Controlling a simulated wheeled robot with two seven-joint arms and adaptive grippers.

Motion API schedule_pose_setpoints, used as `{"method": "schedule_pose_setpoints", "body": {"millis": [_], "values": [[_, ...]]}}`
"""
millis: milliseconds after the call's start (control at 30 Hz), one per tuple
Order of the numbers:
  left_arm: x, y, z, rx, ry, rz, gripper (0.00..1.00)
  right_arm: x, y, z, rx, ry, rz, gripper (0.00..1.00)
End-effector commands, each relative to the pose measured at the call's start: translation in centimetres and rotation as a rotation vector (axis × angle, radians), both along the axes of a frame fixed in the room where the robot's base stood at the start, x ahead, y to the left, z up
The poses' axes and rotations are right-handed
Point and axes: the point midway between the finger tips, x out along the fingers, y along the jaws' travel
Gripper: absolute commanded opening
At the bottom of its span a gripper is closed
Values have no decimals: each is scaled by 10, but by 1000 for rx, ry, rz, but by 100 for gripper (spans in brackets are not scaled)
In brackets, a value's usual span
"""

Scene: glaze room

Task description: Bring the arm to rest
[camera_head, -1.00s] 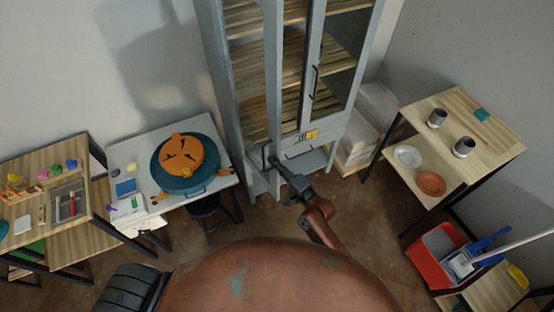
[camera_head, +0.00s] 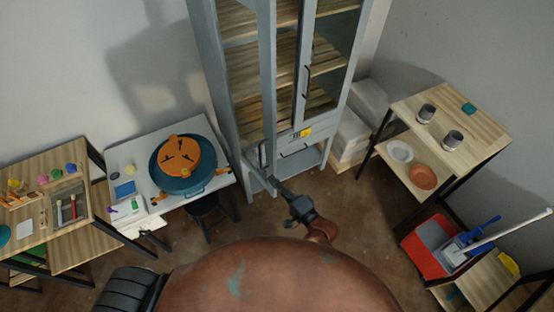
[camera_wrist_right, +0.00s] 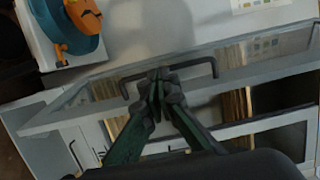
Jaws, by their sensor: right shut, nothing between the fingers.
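My right gripper (camera_head: 275,182) is low in front of the grey cabinet (camera_head: 235,110). Its fingers are shut with nothing between them; they also show in the right wrist view (camera_wrist_right: 158,78). There the fingertips overlap a dark bar handle (camera_wrist_right: 205,67) on a grey-framed glass door. I cannot tell whether they touch it. My right forearm runs back from the gripper and is partly hidden behind my own rusty body. My left gripper is not in view.
A grey table with a blue wheel (camera_head: 205,182) stands left of the cabinet, with a dark stool (camera_head: 208,215) below. A wooden shelf table (camera_head: 480,120) with cups and bowls and a red bin (camera_head: 428,248) are at right. Brown floor (camera_head: 345,205) is clear between.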

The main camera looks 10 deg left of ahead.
Motion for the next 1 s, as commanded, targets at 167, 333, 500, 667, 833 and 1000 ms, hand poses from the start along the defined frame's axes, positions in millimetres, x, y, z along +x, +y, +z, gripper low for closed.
{"method": "schedule_pose_setpoints", "body": {"millis": [167, 333, 500, 667, 833, 1000], "values": [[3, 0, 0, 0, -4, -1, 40, -2, 3, 0, 1, -1, 7, 0], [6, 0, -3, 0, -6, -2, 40, 1, -1, -12, -20, -3, -3, 0], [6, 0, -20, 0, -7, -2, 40, 17, -35, -85, -157, -18, -69, 0], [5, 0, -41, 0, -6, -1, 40, 25, -92, -190, -369, -30, -140, 0], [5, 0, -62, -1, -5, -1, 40, 15, -156, -296, -599, -24, -173, 0], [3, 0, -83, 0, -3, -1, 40, -18, -222, -398, -822, 6, -165, 0]]}}
